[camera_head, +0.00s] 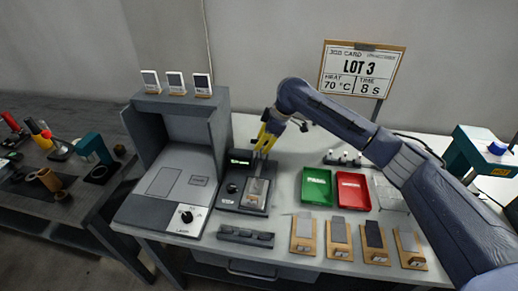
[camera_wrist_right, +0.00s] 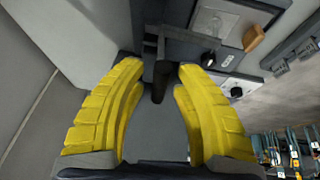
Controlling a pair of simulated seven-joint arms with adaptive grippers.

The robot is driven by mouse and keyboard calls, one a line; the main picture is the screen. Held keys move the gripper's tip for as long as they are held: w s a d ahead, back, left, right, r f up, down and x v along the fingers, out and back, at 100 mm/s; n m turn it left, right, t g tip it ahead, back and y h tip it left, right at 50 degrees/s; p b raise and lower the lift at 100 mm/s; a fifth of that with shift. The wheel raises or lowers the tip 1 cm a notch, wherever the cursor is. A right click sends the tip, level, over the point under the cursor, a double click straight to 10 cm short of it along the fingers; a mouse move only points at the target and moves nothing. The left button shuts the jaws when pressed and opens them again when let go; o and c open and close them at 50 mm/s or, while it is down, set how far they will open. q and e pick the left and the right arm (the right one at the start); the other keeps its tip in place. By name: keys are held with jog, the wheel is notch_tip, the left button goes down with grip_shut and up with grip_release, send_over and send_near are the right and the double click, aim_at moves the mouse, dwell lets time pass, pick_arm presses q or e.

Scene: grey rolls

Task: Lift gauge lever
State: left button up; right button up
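My left gripper is not in view.
A grey machine (camera_head: 165,175) with a knob stands left of the gauge. Green (camera_head: 316,187) and red (camera_head: 353,191) trays lie to the right. Several wooden-backed samples (camera_head: 304,234) line the front edge, beside a dark holder (camera_head: 245,236). A LOT 3 sign (camera_head: 361,70) stands behind.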

aim_at(260, 161)
jog(key=shift+x, duration=1.9)
jog(key=shift+c, duration=0.2)
grip_shut()
